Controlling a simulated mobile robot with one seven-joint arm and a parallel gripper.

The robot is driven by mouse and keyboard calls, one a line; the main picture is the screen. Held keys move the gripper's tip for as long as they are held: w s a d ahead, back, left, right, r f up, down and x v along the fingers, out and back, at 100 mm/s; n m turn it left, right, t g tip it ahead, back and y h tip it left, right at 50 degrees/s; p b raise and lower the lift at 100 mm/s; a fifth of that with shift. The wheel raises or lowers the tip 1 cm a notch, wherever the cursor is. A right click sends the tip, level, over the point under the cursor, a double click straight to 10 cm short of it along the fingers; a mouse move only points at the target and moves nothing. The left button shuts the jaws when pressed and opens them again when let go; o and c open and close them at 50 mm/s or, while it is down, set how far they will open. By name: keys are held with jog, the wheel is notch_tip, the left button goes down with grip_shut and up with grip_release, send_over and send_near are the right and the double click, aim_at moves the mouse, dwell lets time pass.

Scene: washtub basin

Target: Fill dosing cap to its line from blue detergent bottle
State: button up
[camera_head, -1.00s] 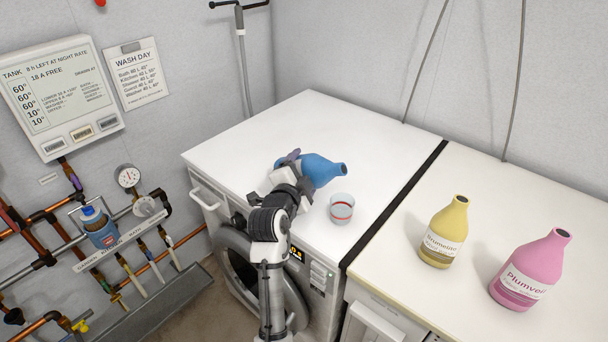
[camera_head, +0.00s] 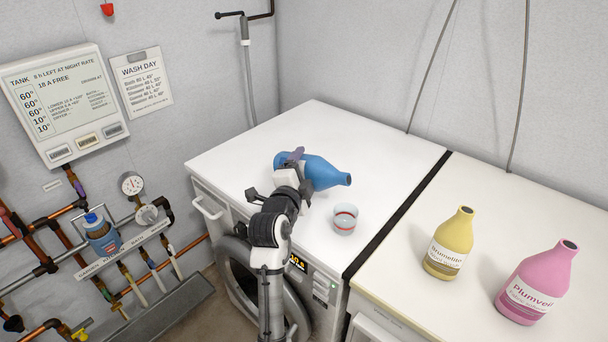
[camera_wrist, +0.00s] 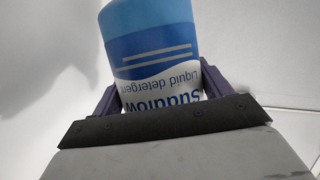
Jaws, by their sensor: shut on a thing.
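The blue detergent bottle (camera_head: 320,172) is held tilted nearly on its side above the white washer top, its open mouth pointing right. My gripper (camera_head: 292,165) is shut around its body. In the wrist view the bottle (camera_wrist: 150,40) sits between the two dark fingers (camera_wrist: 157,95), its "Liquid detergent" label upside down. The clear dosing cap (camera_head: 345,219) with a red line stands upright on the washer top, below and close to the bottle's mouth in the picture. No stream shows between them. I cannot tell the liquid level in the cap.
A yellow bottle (camera_head: 448,243) and a pink bottle (camera_head: 537,284) stand on the right-hand worktop (camera_head: 490,200), beyond a dark gap (camera_head: 400,208). A small blue-capped bottle (camera_head: 101,234) sits among the pipes at left. The washer top (camera_head: 335,125) is clear behind the blue bottle.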

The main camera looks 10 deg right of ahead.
jog(key=shift+r+m+b, duration=0.3)
jog(key=shift+r+b, duration=0.05)
jog(key=shift+r, duration=0.05)
jog(key=shift+w+a+r+m+t+b, duration=0.15)
jog(key=shift+r+m+t+b, duration=0.2)
jog(key=shift+r+b, duration=0.5)
jog(key=shift+f, duration=0.3)
dwell(1.6)
